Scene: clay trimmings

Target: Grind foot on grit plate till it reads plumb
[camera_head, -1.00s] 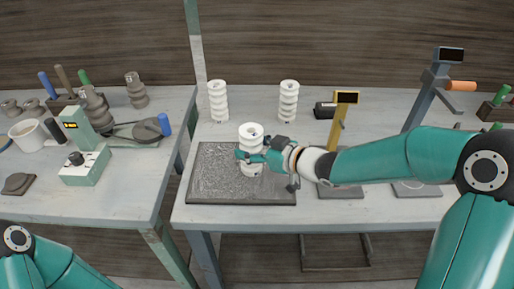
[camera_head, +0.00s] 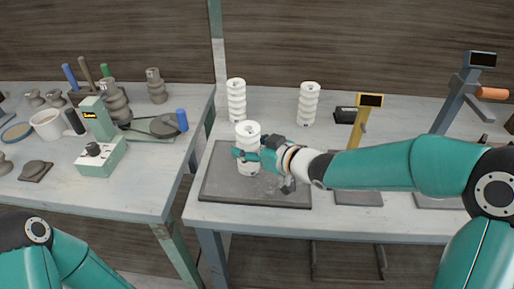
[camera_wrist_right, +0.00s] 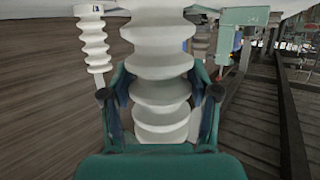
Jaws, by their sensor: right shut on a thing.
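A white ribbed insulator (camera_head: 247,136) stands about upright over the dark grit plate (camera_head: 222,189), left of the plate's middle. My right gripper (camera_head: 250,156) is shut around its middle from the right. In the right wrist view the ribs of the held insulator (camera_wrist_right: 160,65) fill the space between both fingers. Its foot is low at the plate; I cannot tell how firmly it touches. Pale residue lies on the plate to its right. A yellow stand with a dark display (camera_head: 369,100) is to the right; no reading is legible. My left gripper is out of view.
Two more white insulators stand behind the plate, one at left (camera_head: 236,100) and one at right (camera_head: 309,104). A black box (camera_head: 346,114) and a taller grey stand (camera_head: 455,100) are to the right. A gap separates the left table (camera_head: 120,200), which holds several tools.

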